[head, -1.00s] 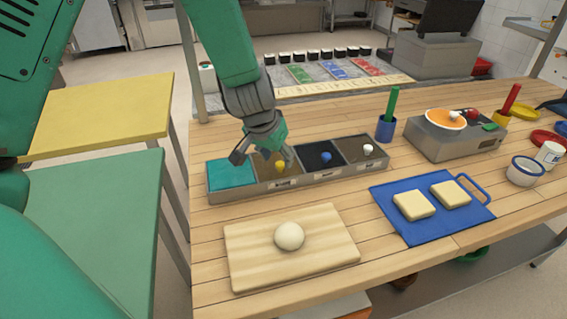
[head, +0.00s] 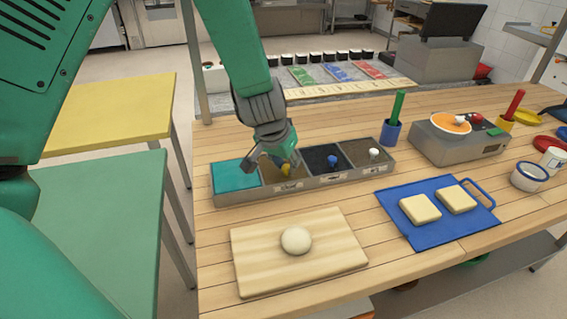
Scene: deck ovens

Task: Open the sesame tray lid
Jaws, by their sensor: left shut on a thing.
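A long grey topping tray (head: 238,197) with compartments in a row stands on the wooden table. Its left compartment is teal (head: 234,175). The others show a brown one with a yellow knob (head: 286,169), a dark one with a blue knob (head: 332,160), and a brown one with a white knob (head: 374,153). The labels on the front are too small to read, so I cannot tell which is sesame. My left gripper (head: 282,165) is over the second compartment, shut on the yellow knob and partly hiding it. I cannot tell whether that lid is raised. My right gripper is out of view.
A cutting board (head: 255,270) with a dough ball (head: 296,240) lies in front of the tray. A blue board (head: 428,230) with two pale slabs lies to its right. A blue cup (head: 390,134) with a green stick stands close behind the tray's right end.

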